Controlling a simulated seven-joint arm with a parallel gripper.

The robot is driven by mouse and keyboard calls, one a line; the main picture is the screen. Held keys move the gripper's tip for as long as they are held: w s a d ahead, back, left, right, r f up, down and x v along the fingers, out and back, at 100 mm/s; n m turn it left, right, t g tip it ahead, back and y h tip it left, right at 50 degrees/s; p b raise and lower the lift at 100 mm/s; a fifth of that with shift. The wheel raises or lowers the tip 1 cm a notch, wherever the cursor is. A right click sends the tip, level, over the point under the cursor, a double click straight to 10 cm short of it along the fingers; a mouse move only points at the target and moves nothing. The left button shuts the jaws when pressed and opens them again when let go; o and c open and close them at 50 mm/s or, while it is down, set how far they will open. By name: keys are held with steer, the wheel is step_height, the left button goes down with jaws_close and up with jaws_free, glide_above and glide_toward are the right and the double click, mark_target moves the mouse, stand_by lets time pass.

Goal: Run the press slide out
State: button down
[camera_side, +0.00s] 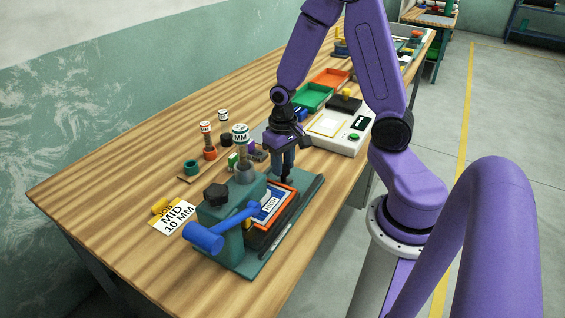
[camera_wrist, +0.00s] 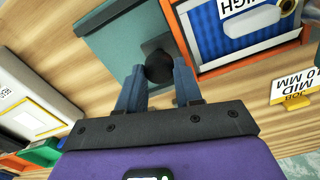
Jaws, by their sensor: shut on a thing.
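The teal press (camera_side: 222,228) stands near the table's front end, with a blue lever (camera_side: 230,228) and a black knob on top. Its slide carries an orange-framed tray (camera_side: 287,214) with a blue piece marked HIGH (camera_side: 270,205), partly hidden by the press head. The tray also shows in the wrist view (camera_wrist: 247,66). My gripper (camera_side: 286,178) points down at the slide's far end. In the wrist view its fingers (camera_wrist: 159,78) are shut on the slide's round black knob (camera_wrist: 159,65).
A card reading JOB MID 10 MM (camera_side: 173,217) lies left of the press. A rack (camera_side: 193,176) with labelled stamps stands behind it. A white device (camera_side: 333,137), a green tray (camera_side: 314,97) and an orange tray (camera_side: 331,77) lie farther back. The table's right edge is close to the press.

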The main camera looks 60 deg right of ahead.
steer(key=d, duration=1.2)
steer(key=shift+d, duration=0.25)
steer(key=shift+w+r, duration=0.1)
steer(key=c, duration=0.8)
jaws_free()
steer(key=shift+o, duration=0.2)
step_height(320, 180, up, 17)
steer(key=shift+r, duration=0.2)
